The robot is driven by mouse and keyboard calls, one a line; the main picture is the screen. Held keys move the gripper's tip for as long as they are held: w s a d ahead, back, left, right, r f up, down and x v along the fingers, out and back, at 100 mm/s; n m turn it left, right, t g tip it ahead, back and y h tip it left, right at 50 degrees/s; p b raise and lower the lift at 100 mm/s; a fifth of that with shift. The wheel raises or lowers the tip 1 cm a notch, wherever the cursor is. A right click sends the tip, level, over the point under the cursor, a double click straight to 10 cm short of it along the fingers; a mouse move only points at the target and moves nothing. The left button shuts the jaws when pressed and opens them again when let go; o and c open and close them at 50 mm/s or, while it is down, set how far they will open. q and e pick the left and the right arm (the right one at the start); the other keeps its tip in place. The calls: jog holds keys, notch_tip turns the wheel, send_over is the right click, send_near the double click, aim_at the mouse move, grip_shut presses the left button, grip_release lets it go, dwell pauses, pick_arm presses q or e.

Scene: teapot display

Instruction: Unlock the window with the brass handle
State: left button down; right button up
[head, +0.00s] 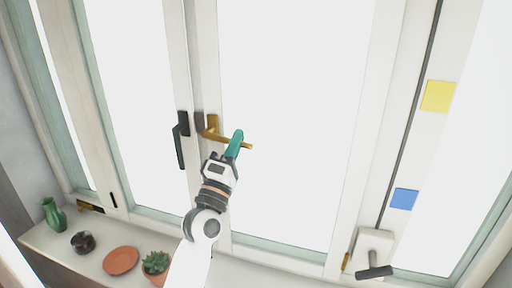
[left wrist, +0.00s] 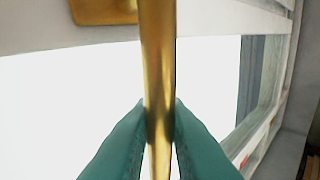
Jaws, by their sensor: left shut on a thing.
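The brass handle (head: 219,137) sits on the window frame in the middle of the head view, its lever pointing right and slightly down. In the left wrist view the brass lever (left wrist: 158,70) runs down the middle, with part of its brass base plate at the top. My left gripper (head: 238,138) has teal fingers, which are closed around the lever from both sides; the fingers also show in the left wrist view (left wrist: 159,140). The lever's end sticks out to the right of the fingers. My right gripper is not in view.
A black handle (head: 181,140) is on the sash just left of the brass one. A sill (head: 50,239) below carries a green vase (head: 53,214), a dark pot (head: 83,242), a terracotta saucer (head: 121,261) and a potted succulent (head: 155,263). Yellow (head: 438,96) and blue (head: 404,199) notes are at right.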

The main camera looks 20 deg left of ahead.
pick_arm(q)
jog(key=shift+r+n+y, duration=0.4)
jog(key=shift+n+y, duration=0.1)
jog(key=shift+r+n+y+p, duration=0.25)
jog(key=shift+n+y+p, duration=0.35)
jog(key=shift+n, duration=0.3)
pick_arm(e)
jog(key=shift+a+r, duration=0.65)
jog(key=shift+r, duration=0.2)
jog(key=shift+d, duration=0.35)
pick_arm(q)
jog(key=c, duration=1.5)
grip_release()
jog(key=shift+o, duration=0.2)
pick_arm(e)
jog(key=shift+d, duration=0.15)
pick_arm(q)
jog(key=shift+f, duration=0.1)
